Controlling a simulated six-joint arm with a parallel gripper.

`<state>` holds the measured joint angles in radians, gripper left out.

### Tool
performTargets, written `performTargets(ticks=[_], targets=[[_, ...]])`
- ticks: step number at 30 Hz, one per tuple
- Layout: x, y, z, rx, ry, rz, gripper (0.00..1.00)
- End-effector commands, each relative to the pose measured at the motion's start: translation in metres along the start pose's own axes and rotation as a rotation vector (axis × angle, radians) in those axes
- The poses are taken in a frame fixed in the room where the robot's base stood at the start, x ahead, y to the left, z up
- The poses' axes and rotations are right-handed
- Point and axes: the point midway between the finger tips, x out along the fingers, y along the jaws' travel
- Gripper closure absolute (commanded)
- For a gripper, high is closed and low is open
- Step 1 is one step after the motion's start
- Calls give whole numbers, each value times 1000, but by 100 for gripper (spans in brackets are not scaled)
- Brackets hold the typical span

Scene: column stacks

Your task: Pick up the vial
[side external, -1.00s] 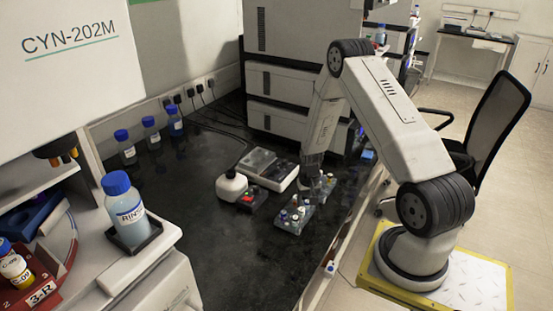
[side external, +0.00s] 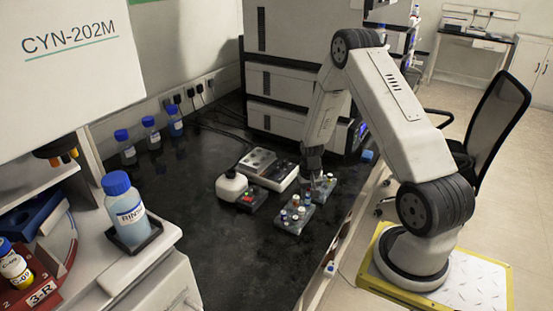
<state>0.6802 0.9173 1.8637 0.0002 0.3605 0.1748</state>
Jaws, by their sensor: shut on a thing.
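My gripper (side external: 315,178) points down over the rear vial rack (side external: 328,190) on the black bench. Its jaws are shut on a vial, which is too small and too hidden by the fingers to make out. Whether the vial is clear of the rack cannot be told. A second, grey rack (side external: 291,229) with several small capped vials stands just in front of it, toward the camera.
Blue-capped bottles (side external: 151,133) line the wall. Stacked instruments (side external: 275,85) stand behind. The front bench is clear.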

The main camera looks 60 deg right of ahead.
Motion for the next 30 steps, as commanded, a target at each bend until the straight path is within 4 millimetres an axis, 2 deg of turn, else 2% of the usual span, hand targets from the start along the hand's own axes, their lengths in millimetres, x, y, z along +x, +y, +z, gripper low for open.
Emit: performTargets(ticks=[16,24,30], targets=[[-66,16,50,1,3,0,100],[-85,31,95,2,0,0,100],[-96,38,117,1,2,0,100]])
